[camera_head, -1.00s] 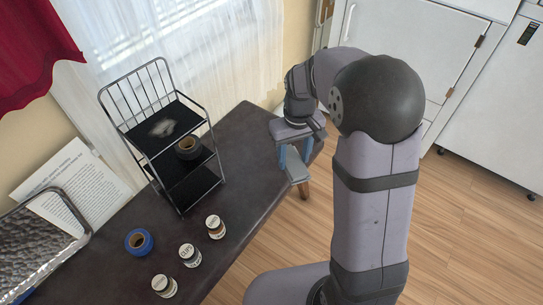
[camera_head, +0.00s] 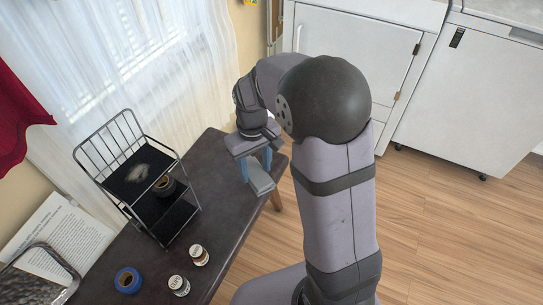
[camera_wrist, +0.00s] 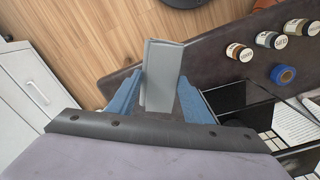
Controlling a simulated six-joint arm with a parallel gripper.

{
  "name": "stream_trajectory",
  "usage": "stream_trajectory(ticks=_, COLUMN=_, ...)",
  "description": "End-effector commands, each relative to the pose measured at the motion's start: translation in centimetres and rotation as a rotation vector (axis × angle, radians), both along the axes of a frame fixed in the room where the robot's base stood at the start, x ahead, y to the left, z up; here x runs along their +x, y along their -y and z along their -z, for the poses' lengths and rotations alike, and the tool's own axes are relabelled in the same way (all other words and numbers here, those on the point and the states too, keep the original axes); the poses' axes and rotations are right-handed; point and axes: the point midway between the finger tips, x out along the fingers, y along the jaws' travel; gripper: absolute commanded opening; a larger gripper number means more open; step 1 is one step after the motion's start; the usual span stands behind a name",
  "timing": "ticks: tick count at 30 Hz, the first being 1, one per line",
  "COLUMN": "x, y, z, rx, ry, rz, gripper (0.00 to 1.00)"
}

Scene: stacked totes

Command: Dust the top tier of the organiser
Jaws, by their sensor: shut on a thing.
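The organiser (camera_head: 103,178) is a black wire rack with two tiers on the left part of the dark table. A pale dust patch (camera_head: 137,173) lies on its top tier (camera_head: 118,186). A dark tape roll (camera_head: 164,186) shows near the tier's front edge; I cannot tell which tier bears it. My gripper (camera_head: 256,166) is over the table's right end, apart from the organiser. Its blue fingers are shut on a flat grey block (camera_head: 262,184). The block also shows in the wrist view (camera_wrist: 161,75), where the organiser (camera_wrist: 234,95) is partly hidden by my gripper.
A blue tape roll (camera_head: 128,280) and labelled jars (camera_head: 199,255) (camera_head: 179,285) stand on the table (camera_head: 215,165) in front of the organiser. A printed sheet (camera_head: 62,240) and a metallic tray (camera_head: 42,285) are at left. The table between organiser and gripper is clear.

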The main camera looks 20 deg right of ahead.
Motion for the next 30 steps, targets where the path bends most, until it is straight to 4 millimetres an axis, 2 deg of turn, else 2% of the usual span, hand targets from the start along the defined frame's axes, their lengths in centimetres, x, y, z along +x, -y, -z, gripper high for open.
stream_trajectory(ticks=1, x=-0.3, y=-1.3, z=-1.8, rx=0.0, ry=-0.005, rz=-0.035, gripper=0.28)
stream_trajectory(ticks=3, x=-0.5, y=-2.8, z=-2.6, rx=0.0, ry=-0.004, rz=-0.076, gripper=0.28)
stream_trajectory(ticks=20, x=-2.3, y=-15.6, z=-8.5, rx=-0.001, ry=-0.004, rz=-0.425, gripper=0.28)
stream_trajectory(ticks=26, x=-2.5, y=-20.7, z=-10.4, rx=-0.001, ry=-0.002, rz=-0.594, gripper=0.28)
stream_trajectory(ticks=30, x=-1.9, y=-25.1, z=-11.6, rx=0.0, ry=0.0, rz=-0.782, gripper=0.28)
